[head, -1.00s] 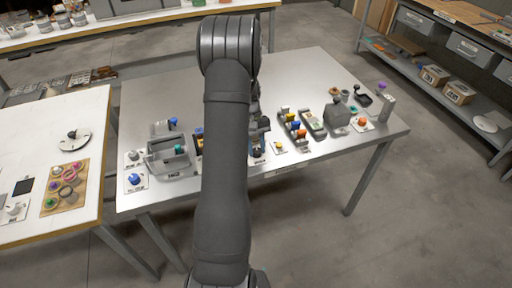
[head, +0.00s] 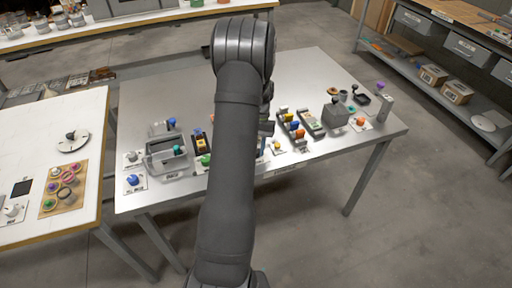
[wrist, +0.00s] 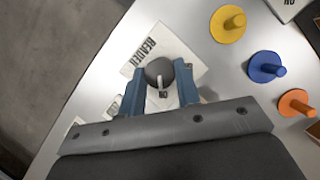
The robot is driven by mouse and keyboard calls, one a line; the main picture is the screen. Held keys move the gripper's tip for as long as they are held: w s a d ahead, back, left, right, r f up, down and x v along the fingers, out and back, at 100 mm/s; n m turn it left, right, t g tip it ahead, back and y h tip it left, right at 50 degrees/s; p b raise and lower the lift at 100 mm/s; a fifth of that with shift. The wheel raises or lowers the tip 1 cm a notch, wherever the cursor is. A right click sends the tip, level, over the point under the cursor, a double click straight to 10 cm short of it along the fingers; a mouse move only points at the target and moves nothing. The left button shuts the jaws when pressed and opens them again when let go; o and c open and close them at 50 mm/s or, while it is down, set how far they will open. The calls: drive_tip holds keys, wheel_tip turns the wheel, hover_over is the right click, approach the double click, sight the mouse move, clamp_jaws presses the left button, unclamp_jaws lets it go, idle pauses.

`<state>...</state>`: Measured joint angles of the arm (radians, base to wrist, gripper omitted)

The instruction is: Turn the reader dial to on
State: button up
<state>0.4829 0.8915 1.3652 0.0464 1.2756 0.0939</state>
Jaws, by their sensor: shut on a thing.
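The reader dial (wrist: 157,66) is a dark round knob on a white plate (wrist: 184,48) printed READER, in the wrist view. My gripper (wrist: 160,76) has two blue fingers, one on each side of the dial, and is shut on it. A small light-coloured part shows at the dial's near side, between the fingers. The on mark cannot be made out, so I cannot tell the dial's setting. In the head view my arm hides the dial and most of my gripper.
Yellow (wrist: 228,25), blue (wrist: 266,68) and orange (wrist: 297,103) knobbed discs stand right of the dial. In the head view a grey bin (head: 166,158) is left of my arm, and a grey block (head: 335,113) is to the right. The metal table's back is clear.

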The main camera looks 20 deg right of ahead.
idle(0.4)
drive_tip(key=o, duration=1)
drive_tip(key=shift+r, duration=0.1)
drive_tip(key=v, duration=1.7)
drive_tip(key=shift+w+d+r, duration=0.1)
drive_tip(key=shift+w+d, duration=0.05)
drive_tip(key=x, duration=1.7)
drive_tip(key=shift+a+f, duration=0.2)
